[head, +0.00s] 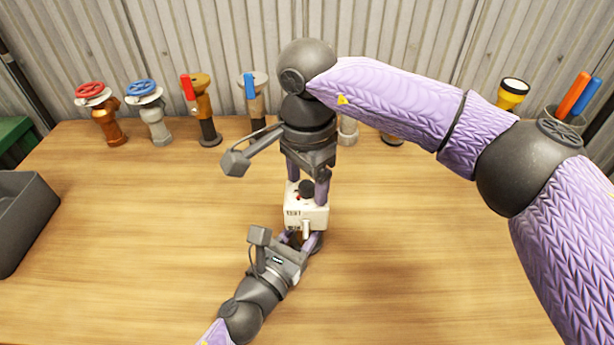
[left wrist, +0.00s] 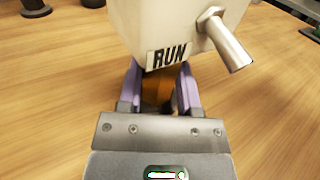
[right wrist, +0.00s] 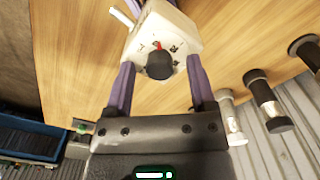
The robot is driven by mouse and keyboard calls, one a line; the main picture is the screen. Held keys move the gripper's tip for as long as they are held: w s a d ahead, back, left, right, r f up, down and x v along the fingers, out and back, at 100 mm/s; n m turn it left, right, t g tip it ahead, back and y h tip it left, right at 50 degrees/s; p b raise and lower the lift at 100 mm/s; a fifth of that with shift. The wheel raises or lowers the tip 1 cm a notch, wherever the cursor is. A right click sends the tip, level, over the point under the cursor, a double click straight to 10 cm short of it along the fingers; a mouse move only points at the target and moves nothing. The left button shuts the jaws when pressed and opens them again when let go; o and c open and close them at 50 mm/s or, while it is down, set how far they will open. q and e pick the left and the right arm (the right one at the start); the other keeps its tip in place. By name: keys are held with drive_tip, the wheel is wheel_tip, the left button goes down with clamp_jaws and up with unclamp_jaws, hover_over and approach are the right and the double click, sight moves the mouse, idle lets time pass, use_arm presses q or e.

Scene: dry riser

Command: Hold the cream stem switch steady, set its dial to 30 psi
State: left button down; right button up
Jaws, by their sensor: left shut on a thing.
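The cream stem switch (head: 293,212) stands upright at the middle of the table, with a RUN label and a metal lever on its near side. My left gripper (head: 299,240) is shut on its brown stem (left wrist: 157,88), just under the cream box. The black dial knob (head: 306,187) is on top of the box; its red mark (right wrist: 157,46) shows in the right wrist view, but the scale figures are too small to read. My right gripper (right wrist: 160,72) is over the dial from above, open, one finger on each side of the knob with gaps visible.
Valves with red handles (head: 90,90) and blue handles (head: 141,88) stand along the back by the corrugated wall. A dark grey bin (head: 22,215) is at the left. A yellow flashlight (head: 511,93) and a cup of pens are at back right. The table around the switch is clear.

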clamp_jaws()
drive_tip(key=shift+m, duration=0.3)
drive_tip(key=m, duration=0.4)
drive_tip(key=shift+m, duration=0.3)
drive_tip(key=m, duration=0.5)
drive_tip(key=shift+m, duration=0.3)
drive_tip(key=m, duration=1.1)
